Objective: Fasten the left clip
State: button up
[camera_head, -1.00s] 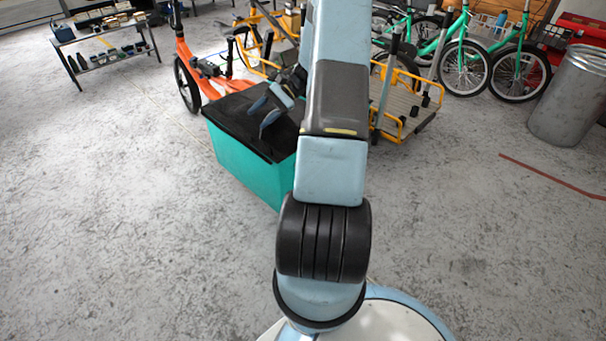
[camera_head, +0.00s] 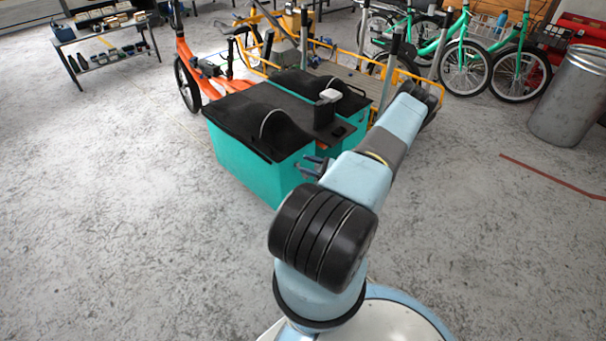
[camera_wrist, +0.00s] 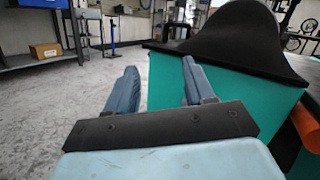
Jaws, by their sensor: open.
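The orange cargo bike's teal box (camera_head: 238,165) has a black cover (camera_head: 232,108) with a raised hump and a thin pale curved line on it. In the wrist view the teal wall (camera_wrist: 225,95) and black hump (camera_wrist: 240,40) fill the right side. My gripper (camera_head: 316,166) is beside the box's near right side, its fingers toward the left. In the wrist view my gripper (camera_wrist: 160,78) is open and empty; its right finger overlaps the teal wall, and I cannot tell whether they touch. I cannot pick out the left clip in either view.
A second black hump (camera_head: 300,82) and a small white-topped item (camera_head: 330,95) sit further back. A yellow-railed cargo bike (camera_head: 400,78) stands behind my arm. A metal bin (camera_head: 570,95) is at the right. The floor at left and in front is open.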

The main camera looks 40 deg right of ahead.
aim_at(305, 175)
jog(key=s+d+f+m+t+h, duration=0.1)
jog(key=s+f+m+t+h, duration=0.3)
jog(key=f, duration=0.3)
jog(key=s+d+f+m+t+h, duration=0.1)
jog(key=s+f+m+t+h, duration=0.1)
jog(key=s+f+m+h, duration=0.35)
jog(key=shift+h, duration=0.55)
jog(key=x, duration=0.5)
jog(key=f+x, duration=0.1)
jog(key=x, duration=0.3)
jog(key=f+x, duration=0.1)
jog(key=x, duration=0.4)
jog(key=shift+w, duration=0.75)
jog(key=shift+c, duration=0.3)
grip_shut()
jog(key=shift+d, duration=0.15)
jog(key=shift+s+d, duration=0.1)
